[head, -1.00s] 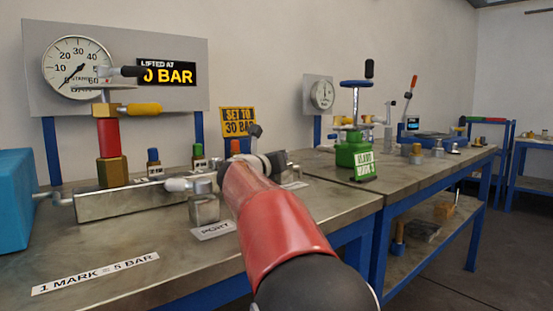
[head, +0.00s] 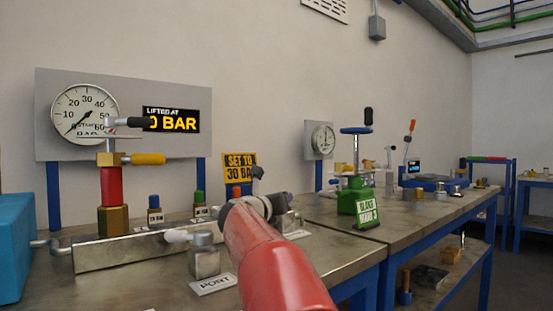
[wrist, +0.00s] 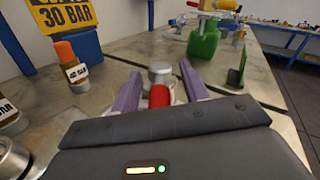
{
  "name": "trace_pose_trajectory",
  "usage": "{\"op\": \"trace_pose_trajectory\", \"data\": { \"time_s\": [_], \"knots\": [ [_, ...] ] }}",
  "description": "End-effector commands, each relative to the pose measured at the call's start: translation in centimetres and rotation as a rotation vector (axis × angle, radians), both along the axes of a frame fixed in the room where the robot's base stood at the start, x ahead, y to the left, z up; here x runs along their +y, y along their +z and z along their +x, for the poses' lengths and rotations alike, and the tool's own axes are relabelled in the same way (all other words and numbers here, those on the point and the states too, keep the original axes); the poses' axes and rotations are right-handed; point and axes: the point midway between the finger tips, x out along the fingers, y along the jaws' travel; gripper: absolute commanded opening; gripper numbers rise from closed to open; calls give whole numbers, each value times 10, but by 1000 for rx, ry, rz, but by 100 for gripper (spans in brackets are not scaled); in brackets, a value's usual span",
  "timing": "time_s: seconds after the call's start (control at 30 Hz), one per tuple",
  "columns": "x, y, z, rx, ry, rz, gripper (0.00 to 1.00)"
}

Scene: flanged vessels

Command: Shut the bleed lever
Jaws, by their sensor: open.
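In the wrist view my gripper (wrist: 160,90) is open, its two purple fingers apart. A red rounded handle end (wrist: 159,96) shows between them, with a round metal cap (wrist: 160,70) just beyond it. This red handle looks like the bleed lever, but I cannot be sure. I cannot tell whether either finger touches it. In the head view my arm hides this spot. A brass and red fitting (head: 111,187) with a yellow handle (head: 148,158) stands on the metal block (head: 140,248) at the left. The round gauge (head: 85,110) reads near zero.
A "SET TO 30 BAR" sign (head: 240,167) stands behind my arm. A white-handled fitting (head: 205,260) is at its left. A green pump (head: 356,195) stands on the table to the right. A blue box (head: 12,245) is at the far left.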

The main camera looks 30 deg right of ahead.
Motion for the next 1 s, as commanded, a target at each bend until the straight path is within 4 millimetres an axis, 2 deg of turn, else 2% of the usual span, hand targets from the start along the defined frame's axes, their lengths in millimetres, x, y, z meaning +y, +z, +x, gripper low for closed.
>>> {"op": "trace_pose_trajectory", "data": {
  "time_s": [0.03,0.2,0.6,0.8,1.0],
  "knots": [
    [0,16,0,-4,1,1,45],
    [0,59,0,-5,0,0,45],
    [0,153,1,-5,1,0,45],
    [0,177,1,-3,1,0,45],
    [0,182,1,-1,1,0,45]
  ]
}}
